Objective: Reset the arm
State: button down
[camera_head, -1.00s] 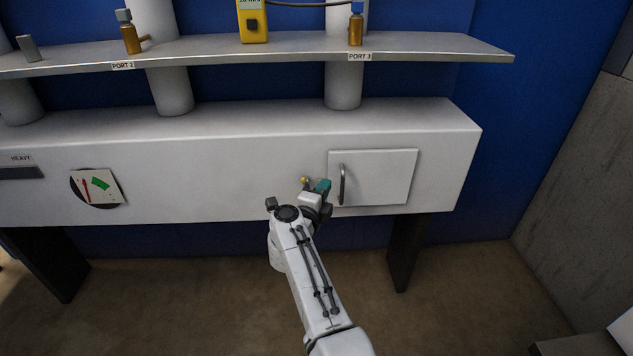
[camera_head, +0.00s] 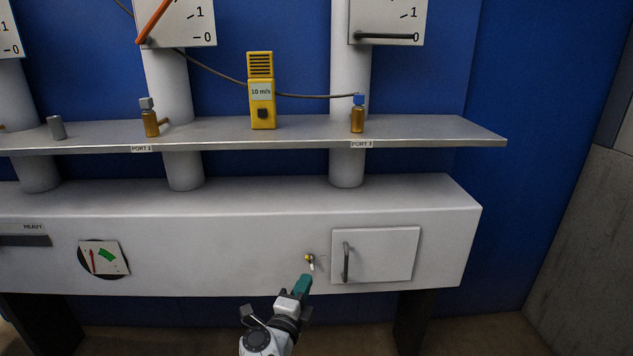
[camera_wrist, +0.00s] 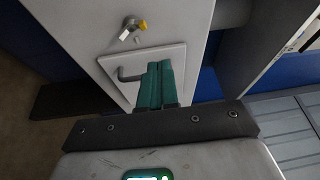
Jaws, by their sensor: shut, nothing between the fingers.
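My gripper (camera_head: 304,284) shows at the lower middle of the head view, with teal fingers pointing up toward the white bench front. In the wrist view the two teal fingers (camera_wrist: 160,68) lie side by side, shut and empty. They overlap the view of the white door (camera_wrist: 150,62) with its dark handle. In the head view this door (camera_head: 385,254) is closed, right of my gripper. A small yellow-tipped valve (camera_head: 309,258) on the bench front is just above my fingertips in the picture. Whether the fingers touch anything is not clear, but they appear apart from it.
A shelf (camera_head: 270,133) above the bench (camera_head: 220,215) carries a yellow meter (camera_head: 261,92), a brass valve with a grey top (camera_head: 150,118) and one with a blue top (camera_head: 358,115). Open floor lies below.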

jog(key=s+d+f+n+g+y, duration=0.3)
jog(key=s+d+f+n+y, duration=0.3)
jog(key=n, duration=0.4)
jog(key=s+d+f+n+g+y, duration=0.2)
jog(key=s+d+f+n+y, duration=0.2)
jog(key=s+d+n+y, duration=0.45)
jog(key=s+d+f+n+g+h, duration=0.1)
jog(key=s+d+f+g+h, duration=0.2)
jog(key=s, duration=0.6)
jog(key=s+d+f+n+g+h, duration=0.1)
jog(key=s+d+g+h, duration=0.15)
jog(key=s+d, duration=0.45)
jog(key=s+d+f+n+g+h, duration=0.1)
jog(key=s+d+f+g+h, duration=0.2)
jog(key=s, duration=0.7)
jog(key=s+d+r+g, duration=0.3)
jog(key=s+d, duration=0.1)
jog(key=s, duration=0.5)
notch_tip(320, 180, up, 20)
jog(key=p, duration=2)
jog(key=shift+s+a+m+h, duration=0.15)
jog(key=shift+a+m+h, duration=0.1)
jog(key=shift+m+h, duration=0.2)
